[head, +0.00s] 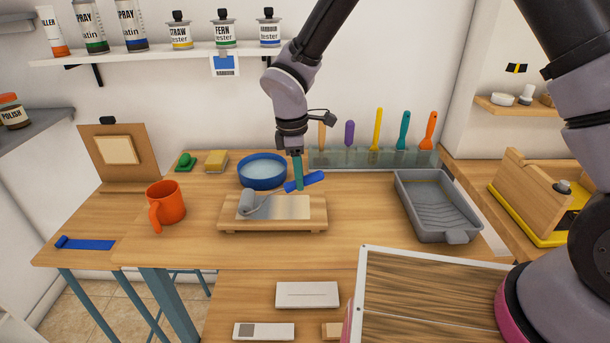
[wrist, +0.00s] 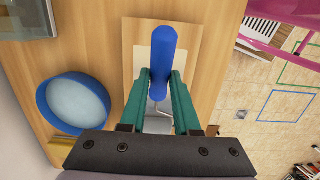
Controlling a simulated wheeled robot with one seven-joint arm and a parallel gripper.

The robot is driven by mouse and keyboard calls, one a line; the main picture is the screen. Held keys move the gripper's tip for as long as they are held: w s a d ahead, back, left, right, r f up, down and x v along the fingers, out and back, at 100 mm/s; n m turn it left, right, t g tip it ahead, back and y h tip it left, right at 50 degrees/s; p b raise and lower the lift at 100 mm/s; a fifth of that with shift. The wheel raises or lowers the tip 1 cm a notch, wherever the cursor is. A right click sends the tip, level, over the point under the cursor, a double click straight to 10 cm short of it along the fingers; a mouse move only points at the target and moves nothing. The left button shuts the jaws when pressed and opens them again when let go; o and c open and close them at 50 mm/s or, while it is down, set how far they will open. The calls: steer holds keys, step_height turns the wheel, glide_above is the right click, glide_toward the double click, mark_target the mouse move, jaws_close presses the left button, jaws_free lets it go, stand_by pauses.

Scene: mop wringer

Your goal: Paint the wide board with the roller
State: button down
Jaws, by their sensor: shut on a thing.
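The roller has a blue handle (head: 312,179) and a grey roller head (head: 246,204). My gripper (head: 299,184) has teal fingers and is shut on the handle, which also shows between the fingers in the wrist view (wrist: 163,50). The wide board (head: 230,220) is pale wood and lies flat, slightly raised, on the bench. A light grey patch covers part of its top, darker toward the left. The roller head is at the board's left part; I cannot tell whether it touches.
A blue bowl (head: 262,183) stands behind the board and an orange mug (head: 166,203) to its left. A grey paint tray (head: 435,222) lies at the right. Upright colored tools (head: 377,129) stand in a rack at the back. Bench between board and tray is clear.

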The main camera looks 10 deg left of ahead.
steer(key=shift+s+a, duration=0.15)
steer(key=shift+a, duration=0.45)
steer(key=shift+s+a, duration=0.15)
steer(key=shift+a, duration=0.4)
steer(key=w+d, duration=0.4)
steer(key=d, duration=1.3)
steer(key=shift+d+f, duration=0.2)
steer(key=shift+d, duration=0.15)
stand_by(0.6)
steer(key=shift+w, duration=0.1)
step_height(320, 180, up, 6)
stand_by(0.6)
stand_by(0.9)
